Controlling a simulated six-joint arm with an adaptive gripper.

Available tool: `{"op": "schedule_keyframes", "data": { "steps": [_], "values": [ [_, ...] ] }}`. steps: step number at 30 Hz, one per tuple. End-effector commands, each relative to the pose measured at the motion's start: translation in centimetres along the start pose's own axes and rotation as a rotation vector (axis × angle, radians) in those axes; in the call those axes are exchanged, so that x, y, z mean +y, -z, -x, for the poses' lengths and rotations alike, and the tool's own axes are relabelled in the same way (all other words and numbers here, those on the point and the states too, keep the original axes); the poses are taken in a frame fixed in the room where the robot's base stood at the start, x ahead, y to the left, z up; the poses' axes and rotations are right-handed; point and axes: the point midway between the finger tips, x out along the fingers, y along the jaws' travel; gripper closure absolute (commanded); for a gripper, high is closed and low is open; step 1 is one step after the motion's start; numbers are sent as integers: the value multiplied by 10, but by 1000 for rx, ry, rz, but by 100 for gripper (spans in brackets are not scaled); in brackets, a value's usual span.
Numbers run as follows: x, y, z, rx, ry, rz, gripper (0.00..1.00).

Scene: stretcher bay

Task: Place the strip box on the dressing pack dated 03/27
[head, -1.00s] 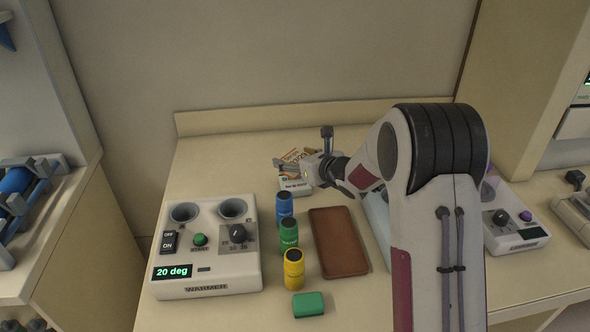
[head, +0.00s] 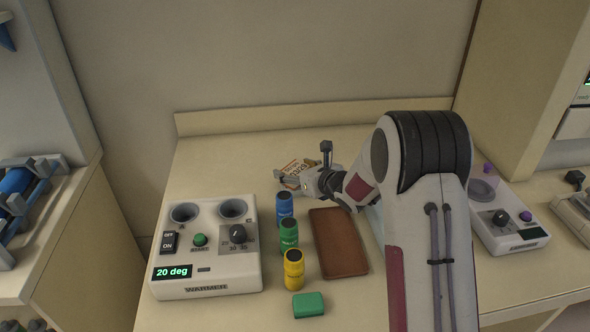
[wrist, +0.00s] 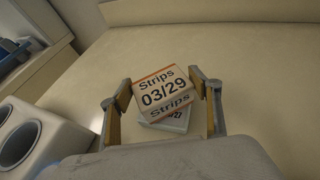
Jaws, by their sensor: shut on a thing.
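The strip box (wrist: 163,92), white with orange edges and marked "Strips 03/29", is between the two fingers of my gripper (wrist: 166,108) in the wrist view. My gripper is shut on it. A white pack (wrist: 172,122) lies directly beneath it, mostly hidden; the end of its label seems to read 27. Whether box and pack touch I cannot tell. The box is turned a little relative to the pack. In the head view the strip box (head: 296,168) shows beside my gripper (head: 315,181), which hides part of it.
A warmer (head: 207,250) reading 20 deg stands at left. Blue (head: 284,206), green (head: 288,236) and yellow (head: 293,270) canisters stand in a row beside a brown tray (head: 338,243). A green block (head: 308,304) lies in front. The counter behind is clear.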

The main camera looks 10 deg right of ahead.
Motion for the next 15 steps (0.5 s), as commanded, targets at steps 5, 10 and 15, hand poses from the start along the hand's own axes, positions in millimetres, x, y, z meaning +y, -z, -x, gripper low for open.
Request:
{"op": "schedule_keyframes", "data": {
  "steps": [5, 10, 15],
  "values": [
    [0, 0, 0, 0, 0, 0, 58],
    [0, 3, -1, 0, 0, 1, 32],
    [0, 3, -1, 0, 0, 1, 21]
  ]
}}
